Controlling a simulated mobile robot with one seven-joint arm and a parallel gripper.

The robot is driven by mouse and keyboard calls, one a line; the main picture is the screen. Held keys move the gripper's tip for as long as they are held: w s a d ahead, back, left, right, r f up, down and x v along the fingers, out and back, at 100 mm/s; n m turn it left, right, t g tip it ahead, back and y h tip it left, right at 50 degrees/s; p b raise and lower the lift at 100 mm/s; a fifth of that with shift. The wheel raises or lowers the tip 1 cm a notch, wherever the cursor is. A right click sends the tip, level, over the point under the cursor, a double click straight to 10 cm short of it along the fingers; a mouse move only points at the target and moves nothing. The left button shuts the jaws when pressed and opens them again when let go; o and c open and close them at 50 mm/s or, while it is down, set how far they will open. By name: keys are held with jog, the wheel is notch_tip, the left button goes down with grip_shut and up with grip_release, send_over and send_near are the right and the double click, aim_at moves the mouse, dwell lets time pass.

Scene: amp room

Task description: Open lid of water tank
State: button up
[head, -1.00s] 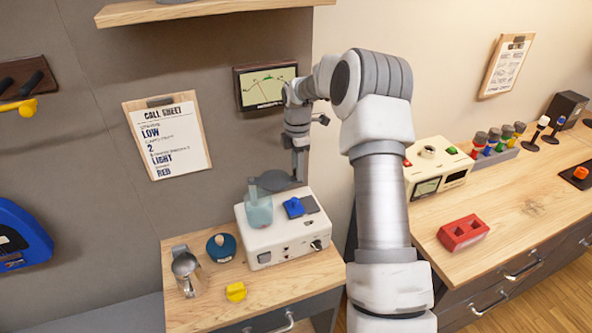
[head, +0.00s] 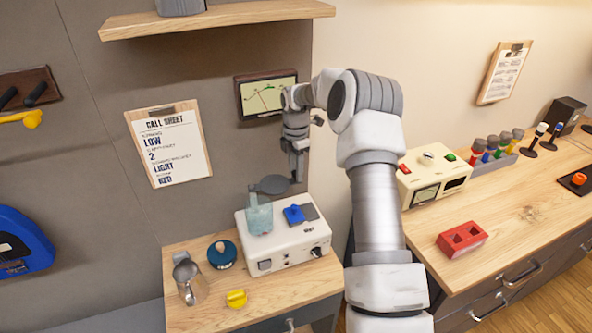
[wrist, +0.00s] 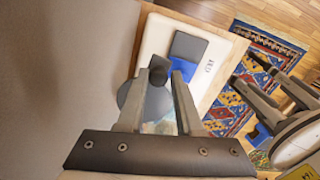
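The water tank (head: 259,217) is a translucent teal container on the left part of a white machine (head: 286,246). A dark grey round lid (head: 269,186) shows above the tank; whether it touches the rim is unclear. My gripper (head: 297,176) hangs just right of the lid, fingers pointing down. In the wrist view my gripper (wrist: 162,76) has its two fingers apart. A small dark knob-like part (wrist: 158,72) shows between the fingertips, and the grey lid (wrist: 126,94) lies partly behind the left finger. Contact cannot be made out.
A blue knob (head: 293,214) and dark panel sit on the machine, right of the tank. A metal pitcher (head: 188,279), a blue round item (head: 221,254) and a yellow piece (head: 236,298) stand left and front. The wall and a screen (head: 266,95) are close behind my gripper.

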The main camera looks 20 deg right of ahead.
jog(key=shift+o, duration=1.3)
jog(key=shift+r, duration=0.25)
jog(key=r, duration=0.1)
jog(key=r+b, duration=0.1)
jog(key=d+r, duration=0.1)
jog(key=r, duration=0.1)
jog(key=shift+s, duration=0.3)
jog(key=s+d+r+b, duration=0.2)
jog(key=s+d+r, duration=0.4)
jog(key=s+d, duration=0.1)
jog(key=shift+s+d+r, duration=0.15)
jog(key=shift+d+r, duration=0.1)
jog(key=shift+d, duration=0.05)
jog(key=shift+a, duration=0.1)
